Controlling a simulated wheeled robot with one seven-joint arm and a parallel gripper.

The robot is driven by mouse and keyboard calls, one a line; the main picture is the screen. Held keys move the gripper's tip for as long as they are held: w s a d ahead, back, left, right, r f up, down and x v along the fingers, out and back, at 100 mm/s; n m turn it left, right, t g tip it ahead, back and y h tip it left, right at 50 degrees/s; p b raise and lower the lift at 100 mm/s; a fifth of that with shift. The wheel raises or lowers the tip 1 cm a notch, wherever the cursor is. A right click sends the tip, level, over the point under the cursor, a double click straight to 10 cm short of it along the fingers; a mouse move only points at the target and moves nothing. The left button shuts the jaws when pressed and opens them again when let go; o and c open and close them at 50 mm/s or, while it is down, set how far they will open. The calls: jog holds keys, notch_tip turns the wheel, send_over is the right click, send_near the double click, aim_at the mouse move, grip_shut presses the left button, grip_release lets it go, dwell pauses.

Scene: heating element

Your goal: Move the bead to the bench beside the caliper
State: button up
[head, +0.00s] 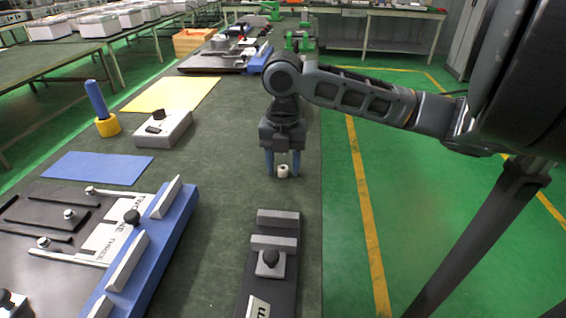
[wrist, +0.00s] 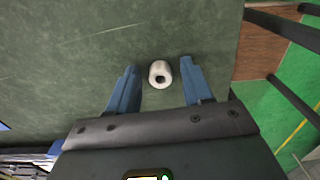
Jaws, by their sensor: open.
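The bead (head: 283,171) is a small white ring-shaped piece standing on the dark green bench top (head: 225,150), near the bench's right edge. In the wrist view the bead (wrist: 160,73) shows its dark hole and sits between the two blue fingertips, with a gap on either side. My gripper (head: 283,173) points down over the bead, and its fingers are open and hold nothing. The wrist view shows the same open gripper (wrist: 159,68). I cannot pick out a caliper with certainty in either view.
A dark fixture with grey blocks (head: 270,262) lies in front of the bead. A blue-edged board (head: 165,235) is at front left. A grey box (head: 163,128), blue sheet (head: 97,168), yellow sheet (head: 172,94) and blue-handled tool in a yellow holder (head: 107,126) lie left. Bench between is clear.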

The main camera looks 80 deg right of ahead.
notch_tip(320, 180, up, 12)
jog(key=p, duration=0.1)
jog(key=shift+r, duration=0.2)
dwell(0.3)
